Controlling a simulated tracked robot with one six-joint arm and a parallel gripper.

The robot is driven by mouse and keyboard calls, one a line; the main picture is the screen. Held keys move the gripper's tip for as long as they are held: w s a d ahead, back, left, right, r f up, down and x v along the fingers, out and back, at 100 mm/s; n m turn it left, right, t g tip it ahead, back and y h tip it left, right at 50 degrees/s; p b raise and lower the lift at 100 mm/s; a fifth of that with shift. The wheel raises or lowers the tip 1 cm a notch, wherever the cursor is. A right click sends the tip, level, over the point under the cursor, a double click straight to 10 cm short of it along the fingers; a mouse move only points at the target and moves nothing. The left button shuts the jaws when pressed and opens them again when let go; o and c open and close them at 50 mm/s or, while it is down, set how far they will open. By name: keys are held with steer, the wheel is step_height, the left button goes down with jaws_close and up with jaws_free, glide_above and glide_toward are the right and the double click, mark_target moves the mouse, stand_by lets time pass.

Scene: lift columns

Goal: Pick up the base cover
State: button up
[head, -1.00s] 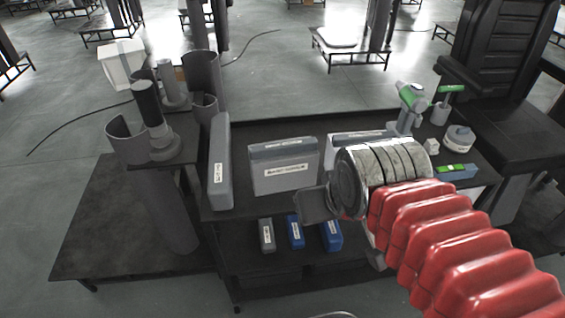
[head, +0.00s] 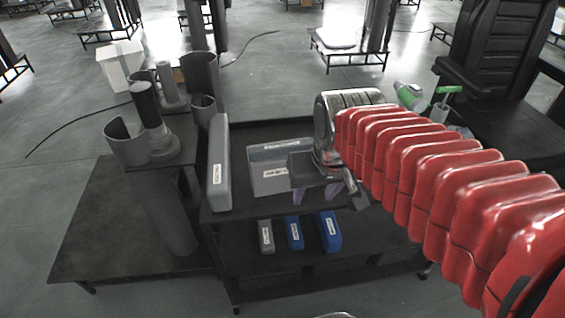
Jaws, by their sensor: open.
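No part can be surely identified as the base cover; the labels are too small to read. Candidates on the cart are a tall grey labelled box (head: 219,165) standing at its left end and a wide grey labelled box (head: 268,175) lying to its right. Grey curved shells (head: 120,140) stand on the column at the left. My gripper (head: 328,193) is open and appears empty. It points down over the front of the cart, just right of the wide grey box, partly overlapping it in view. My red-sleeved arm hides the right part of the cart.
The dark cart (head: 226,208) has a lower shelf with a small grey box (head: 266,236) and two blue boxes (head: 295,232). A green-and-grey tool (head: 409,95) shows behind my arm. Floor in front is clear.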

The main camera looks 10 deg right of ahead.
steer(key=w+d+r+m+g+y, duration=0.15)
steer(key=w+m, duration=0.35)
steer(key=w, duration=0.6)
steer(key=w+d+m+g+h, duration=0.15)
steer(key=w+m, duration=0.25)
steer(key=w, duration=0.7)
step_height(320, 180, up, 6)
steer(key=w+a+m+y, duration=0.1)
steer(key=w+m, duration=0.1)
steer(key=m, duration=0.6)
steer(key=shift+w+a+f+g+y, duration=0.15)
steer(key=shift+w+f+g+y, duration=0.15)
steer(key=shift+y, duration=0.1)
glide_above(287, 145)
step_height(287, 145, down, 8)
steer(key=shift+f, duration=0.2)
